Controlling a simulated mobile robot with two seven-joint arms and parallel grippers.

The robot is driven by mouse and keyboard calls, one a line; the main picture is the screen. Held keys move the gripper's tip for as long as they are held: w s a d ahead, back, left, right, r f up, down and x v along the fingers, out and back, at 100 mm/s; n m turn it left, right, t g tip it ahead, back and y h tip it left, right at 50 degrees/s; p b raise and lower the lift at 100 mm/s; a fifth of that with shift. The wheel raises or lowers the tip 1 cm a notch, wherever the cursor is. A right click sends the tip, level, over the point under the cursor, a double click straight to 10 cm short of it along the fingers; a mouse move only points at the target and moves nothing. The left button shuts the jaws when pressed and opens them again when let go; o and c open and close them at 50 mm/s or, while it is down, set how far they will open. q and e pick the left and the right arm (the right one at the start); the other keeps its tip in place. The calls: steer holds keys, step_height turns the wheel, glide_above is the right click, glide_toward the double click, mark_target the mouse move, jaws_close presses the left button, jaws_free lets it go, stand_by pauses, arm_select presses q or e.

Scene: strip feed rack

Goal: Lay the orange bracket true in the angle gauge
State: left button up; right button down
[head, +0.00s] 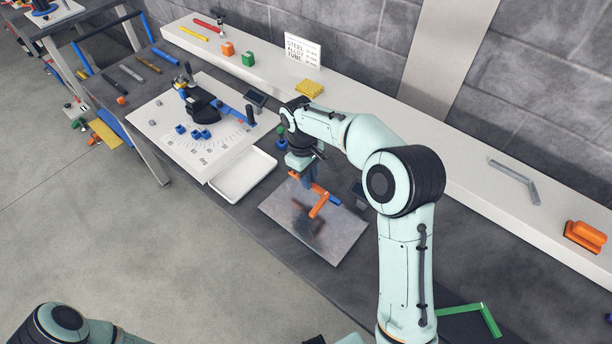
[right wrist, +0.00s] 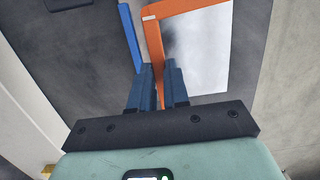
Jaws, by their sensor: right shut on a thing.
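My right gripper (head: 309,184) is shut on the orange bracket (head: 319,205), an L-shaped strip, over the shiny metal plate (head: 283,221). A dark reflection or shadow shows on the plate below it. In the right wrist view the blue fingers (right wrist: 158,98) grip one leg of the bracket (right wrist: 154,45); its other leg runs right across the plate's far edge. A blue bar (right wrist: 130,38) lies just left of the held leg, with a gap. The plate and bar may be the angle gauge; I cannot tell whether bracket and plate touch. My left gripper is out of view.
A white tray (head: 226,190) and a white board with angle marks (head: 186,151) and a bender lie left of the plate. A green bracket (head: 487,318) lies on the bench at the right.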

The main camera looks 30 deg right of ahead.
mark_target(310, 200)
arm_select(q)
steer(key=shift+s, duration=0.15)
arm_select(e)
steer(key=shift+s, duration=0.2)
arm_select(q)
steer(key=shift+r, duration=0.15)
arm_select(e)
steer(key=shift+w, duration=0.1)
steer(key=shift+r, duration=0.1)
steer(key=shift+f+b, duration=0.3)
steer(key=shift+f, duration=1.35)
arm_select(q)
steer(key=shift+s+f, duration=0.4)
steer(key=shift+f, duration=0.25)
arm_select(e)
steer(key=shift+f, duration=0.3)
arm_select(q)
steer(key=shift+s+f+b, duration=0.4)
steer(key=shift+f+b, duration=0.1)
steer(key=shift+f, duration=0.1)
arm_select(e)
steer(key=shift+f, duration=1.6)
steer(key=c, duration=1)
jaws_free()
steer(key=shift+c, duration=0.2)
